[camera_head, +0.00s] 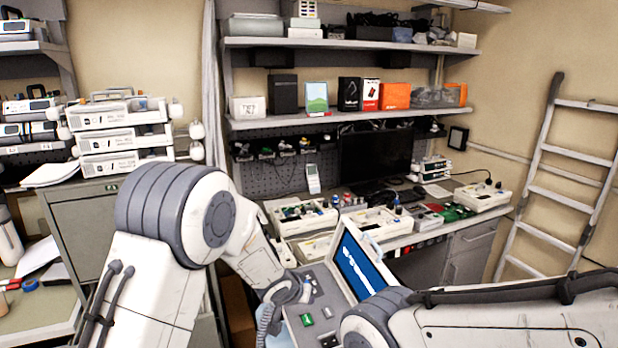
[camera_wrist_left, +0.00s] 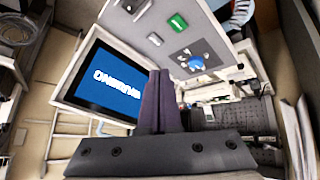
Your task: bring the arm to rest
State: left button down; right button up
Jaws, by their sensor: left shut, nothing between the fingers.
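My left arm (camera_head: 195,215) comes in from the left of the head view and bends down over a grey panel. My left gripper (camera_wrist_left: 160,85) shows in the wrist view with its two dark fingers together and nothing between them. In the head view I cannot make out its fingertips. My right arm (camera_head: 500,315) reaches in from the right, low in the head view; its gripper is out of the picture.
A device with a blue lit screen (camera_head: 360,265) and a grey panel (camera_head: 322,305) with a green switch (camera_head: 307,320) stands close to my arms. Behind it, a workbench (camera_head: 420,232) holds several opened pumps. A ladder (camera_head: 560,170) leans at the right.

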pick_arm(q)
jog(key=s+a+r+m+g+y+b, duration=0.1)
jog(key=s+a+r+g+b, duration=0.1)
jog(key=s, duration=1.6)
jog(key=s+a+r+m+g+y+b, duration=0.1)
jog(key=s+a+m+g+b, duration=0.1)
jog(key=s, duration=1.6)
jog(key=g+b, duration=0.1)
jog(key=g, duration=0.1)
jog(key=shift+s+r+m+g+y+b, duration=0.2)
jog(key=shift+r+m+g+y+b, duration=0.1)
jog(key=shift+r+g, duration=0.1)
jog(key=shift+a, duration=0.1)
